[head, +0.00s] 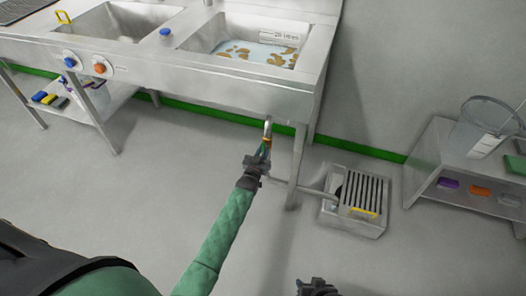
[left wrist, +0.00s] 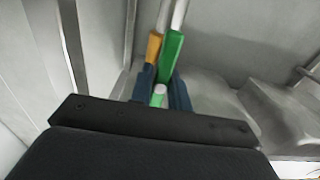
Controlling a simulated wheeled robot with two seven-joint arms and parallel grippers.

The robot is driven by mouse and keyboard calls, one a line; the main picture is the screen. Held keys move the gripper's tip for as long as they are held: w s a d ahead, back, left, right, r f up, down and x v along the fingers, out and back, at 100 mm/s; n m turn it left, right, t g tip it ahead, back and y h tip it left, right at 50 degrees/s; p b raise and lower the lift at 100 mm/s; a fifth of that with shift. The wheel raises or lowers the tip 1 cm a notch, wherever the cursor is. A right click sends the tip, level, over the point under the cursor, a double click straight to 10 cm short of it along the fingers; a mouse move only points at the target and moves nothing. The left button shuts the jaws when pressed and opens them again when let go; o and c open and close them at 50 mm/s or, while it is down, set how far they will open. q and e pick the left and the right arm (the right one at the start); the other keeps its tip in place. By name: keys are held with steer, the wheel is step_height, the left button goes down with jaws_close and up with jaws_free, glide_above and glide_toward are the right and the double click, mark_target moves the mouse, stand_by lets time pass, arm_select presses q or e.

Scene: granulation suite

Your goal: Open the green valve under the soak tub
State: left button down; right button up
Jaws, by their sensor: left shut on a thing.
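The soak tub (head: 300,62) is the right basin of the steel sink, with pale liquid and brown pieces in it. A pipe with the valve comes down under its front edge. The green valve handle (left wrist: 173,58) shows in the left wrist view beside an orange-yellow part (left wrist: 154,47). My left gripper (head: 262,156) reaches up to the valve from below, and its blue fingers (left wrist: 161,92) are shut around the lower end of the green handle. The fingers hide part of the handle. My right gripper (head: 316,287) is at the bottom edge of the head view, mostly cut off.
A sink leg (head: 298,165) stands just right of the valve. A grated floor drain box (head: 355,205) with a yellow handle lies further right. A low steel table (head: 430,165) with a clear bucket (head: 482,128) is at the right. The floor (head: 140,185) to the left is clear.

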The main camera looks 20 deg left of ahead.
arm_select(q)
steer(key=shift+s+f, duration=0.1)
steer(key=shift+f, duration=0.05)
steer(key=c, duration=1.3)
jaws_free()
arm_select(e)
steer(key=shift+r, duration=0.1)
arm_select(q)
steer(key=s, duration=0.7)
steer(key=shift+s+a, duration=0.15)
steer(key=shift+s, duration=0.2)
arm_select(e)
step_height(320, 180, down, 2)
steer(key=shift+f, duration=0.1)
steer(key=shift+r, duration=0.25)
